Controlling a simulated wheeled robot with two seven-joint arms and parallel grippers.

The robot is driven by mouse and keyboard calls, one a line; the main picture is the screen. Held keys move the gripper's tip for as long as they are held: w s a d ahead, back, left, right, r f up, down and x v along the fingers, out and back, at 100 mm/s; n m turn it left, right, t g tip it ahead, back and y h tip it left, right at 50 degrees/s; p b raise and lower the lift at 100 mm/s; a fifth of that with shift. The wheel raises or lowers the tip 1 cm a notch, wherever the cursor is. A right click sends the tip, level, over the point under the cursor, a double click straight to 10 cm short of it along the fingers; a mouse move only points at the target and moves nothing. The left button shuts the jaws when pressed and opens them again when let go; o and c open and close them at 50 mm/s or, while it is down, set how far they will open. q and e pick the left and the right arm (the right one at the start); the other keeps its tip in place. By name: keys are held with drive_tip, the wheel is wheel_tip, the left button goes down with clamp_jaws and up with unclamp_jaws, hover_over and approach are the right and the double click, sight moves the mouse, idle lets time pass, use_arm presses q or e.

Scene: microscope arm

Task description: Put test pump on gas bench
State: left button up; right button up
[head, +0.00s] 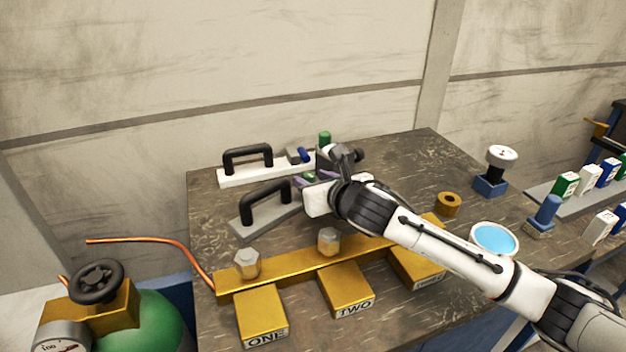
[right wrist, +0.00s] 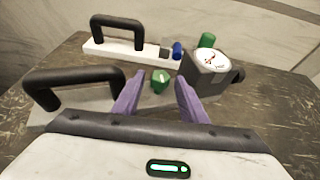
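No label marks the test pump. The likeliest candidates are two plates with black handles, a grey one (head: 262,216) in front and a white one (head: 235,177) behind, lying on the dark bench top (head: 212,205). A dark grey block with a round dial (right wrist: 208,62) and black knob stands right of them. My right gripper (head: 311,180) hovers by the grey plate's right end. In the right wrist view its purple fingers (right wrist: 160,79) are apart, with a small green piece (right wrist: 160,82) showing between them and gaps on both sides. My left gripper is out of view.
A brass manifold (head: 300,268) with blocks labelled ONE and TWO, and a third partly covered by my right arm, runs along the front. A green cylinder with valve (head: 97,282) stands front left. A blue-topped dish (head: 494,238) and brass ring (head: 448,204) are right.

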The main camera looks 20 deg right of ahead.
idle(0.3)
drive_tip(key=v, duration=1.2)
drive_tip(key=shift+p, duration=0.4)
